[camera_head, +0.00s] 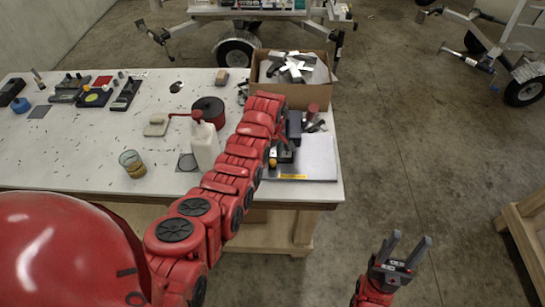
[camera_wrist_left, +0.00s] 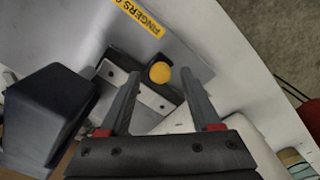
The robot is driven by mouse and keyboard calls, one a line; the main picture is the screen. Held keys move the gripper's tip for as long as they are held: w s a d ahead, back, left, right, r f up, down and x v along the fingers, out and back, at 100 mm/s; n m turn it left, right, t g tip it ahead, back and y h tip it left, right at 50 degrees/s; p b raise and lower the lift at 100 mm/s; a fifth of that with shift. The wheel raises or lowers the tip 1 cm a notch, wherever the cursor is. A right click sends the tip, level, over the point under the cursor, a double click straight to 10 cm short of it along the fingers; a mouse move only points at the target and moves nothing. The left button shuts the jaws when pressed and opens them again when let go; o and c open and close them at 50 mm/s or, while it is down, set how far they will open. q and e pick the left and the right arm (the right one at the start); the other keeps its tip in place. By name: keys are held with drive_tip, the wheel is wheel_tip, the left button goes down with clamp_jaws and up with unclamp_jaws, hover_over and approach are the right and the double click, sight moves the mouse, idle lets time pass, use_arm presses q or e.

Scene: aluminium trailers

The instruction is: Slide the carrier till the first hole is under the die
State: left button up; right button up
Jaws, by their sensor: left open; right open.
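A yellow round knob (camera_wrist_left: 160,72) sits on a dark bar with pale metal strips (camera_wrist_left: 150,97) in the left wrist view, probably the carrier. A dark block (camera_wrist_left: 48,112) stands to its left and may be the press head. I cannot make out the die or any hole. My left gripper (camera_wrist_left: 159,84) is open, its fingers on either side of the knob in the picture; contact cannot be told. In the head view the yellow knob (camera_head: 272,162) shows beside my left arm, which partly hides the device. My right gripper (camera_head: 406,252) is open and empty above the floor.
A plate with a yellow label (camera_head: 293,177) lies at the table's (camera_head: 75,160) right end. A white bottle (camera_head: 204,146), a red and black pot (camera_head: 208,110) and a glass (camera_head: 132,163) stand left of my arm. A cardboard box (camera_head: 318,95) of metal parts is behind.

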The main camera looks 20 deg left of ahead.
use_arm(q)
drive_tip(key=shift+f, duration=0.35)
clamp_jaws()
idle(1.3)
